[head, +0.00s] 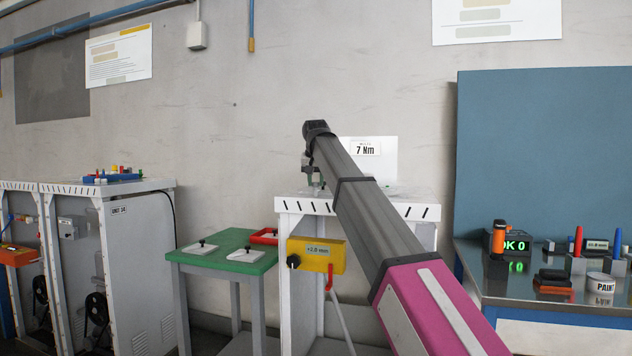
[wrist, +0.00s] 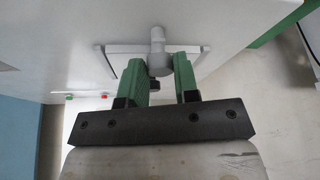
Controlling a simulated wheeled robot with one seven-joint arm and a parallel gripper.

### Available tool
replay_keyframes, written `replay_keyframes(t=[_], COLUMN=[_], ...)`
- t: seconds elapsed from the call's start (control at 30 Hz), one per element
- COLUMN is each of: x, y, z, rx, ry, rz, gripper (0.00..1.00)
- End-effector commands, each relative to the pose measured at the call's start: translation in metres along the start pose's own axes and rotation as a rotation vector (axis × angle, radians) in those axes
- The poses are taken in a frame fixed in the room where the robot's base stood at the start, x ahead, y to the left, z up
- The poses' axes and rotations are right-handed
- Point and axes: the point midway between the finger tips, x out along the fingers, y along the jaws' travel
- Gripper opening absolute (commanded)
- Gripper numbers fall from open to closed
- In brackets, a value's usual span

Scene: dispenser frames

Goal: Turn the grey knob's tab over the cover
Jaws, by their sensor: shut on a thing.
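The grey knob (wrist: 158,42) is near the top middle of the wrist view, with a narrow part pointing up in the picture from a rounder part. It stands at a flat, pale cover (wrist: 120,54) with a grey edge, set in a white surface. My gripper (wrist: 158,68) has green fingers, one on each side of the knob's round part, and is shut on it. The fingers hide part of the cover and knob. In the head view my gripper (head: 313,178) hangs down over the white cabinet top (head: 290,206); the knob cannot be made out there.
A sign reading 7 Nm (head: 368,148) stands behind my arm. A yellow box with a display (head: 316,254) is on the cabinet's front. A green table (head: 215,262) with small plates is at left, and a steel bench (head: 535,297) with several items at right.

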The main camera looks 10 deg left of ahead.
Motion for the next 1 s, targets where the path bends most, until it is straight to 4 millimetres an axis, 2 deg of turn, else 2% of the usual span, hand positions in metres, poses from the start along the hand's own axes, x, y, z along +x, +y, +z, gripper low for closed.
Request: replay_keyframes(t=[0.67,0.7,0.77,1.0], x=[0.0,0.0,0.0,0.0], y=[-0.001,-0.001,-0.0009,-0.0006], z=[-0.0005,-0.0005,-0.0004,-0.0002], rx=[0.054,0.054,0.054,0.054], ry=[0.0,0.0,0.0,-0.001], rz=[0.021,0.021,0.022,0.022], gripper=[0.05,0.38,0.54,0.54])
